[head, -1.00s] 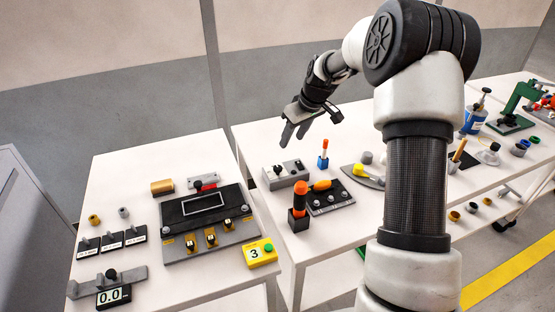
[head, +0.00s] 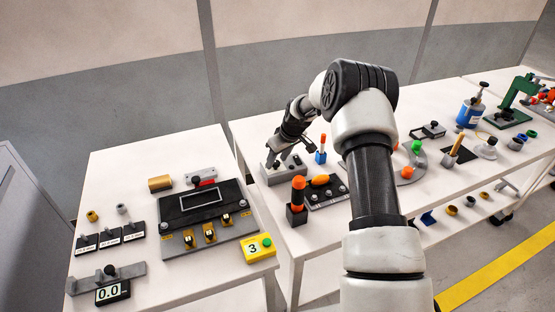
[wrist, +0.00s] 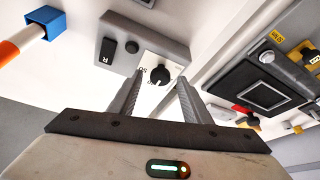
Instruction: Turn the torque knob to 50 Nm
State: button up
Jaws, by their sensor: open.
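The torque knob (wrist: 160,76) is a round black knob on a white dial plate with small printed numbers, on a grey box (wrist: 112,28). I cannot read for certain where its pointer stands. The grey box also shows in the head view (head: 270,178) at the left end of the right table, partly hidden by my gripper. My gripper (wrist: 162,84) is open in the wrist view, one finger on each side of the knob. I cannot tell whether the fingertips touch the knob. In the head view my gripper (head: 283,160) is over the box.
A black switch marked R (wrist: 108,48) is beside the dial. A blue holder with an orange-and-white tool (head: 321,156) stands close to the box's right. An orange-and-black tool (head: 298,195) stands in front. A black display console (head: 205,205) is on the left table.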

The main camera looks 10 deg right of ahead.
jog(key=c, duration=1)
jog(key=shift+c, duration=0.2)
jog(key=shift+f, duration=0.1)
jog(key=m+b, duration=0.1)
jog(key=m+h, duration=0.1)
jog(key=m, duration=0.1)
jog(key=m+b, duration=0.1)
jog(key=shift+a+m+t+h+b, duration=0.3)
jog(key=shift+a+h, duration=0.05)
jog(key=shift+h, duration=0.05)
jog(key=m+h+b, duration=0.1)
jog(key=m+h, duration=0.1)
jog(key=m, duration=0.3)
jog(key=shift+a, duration=0.1)
jog(key=shift+m, duration=0.3)
jog(key=o, duration=1)
jog(key=shift+o, duration=0.2)
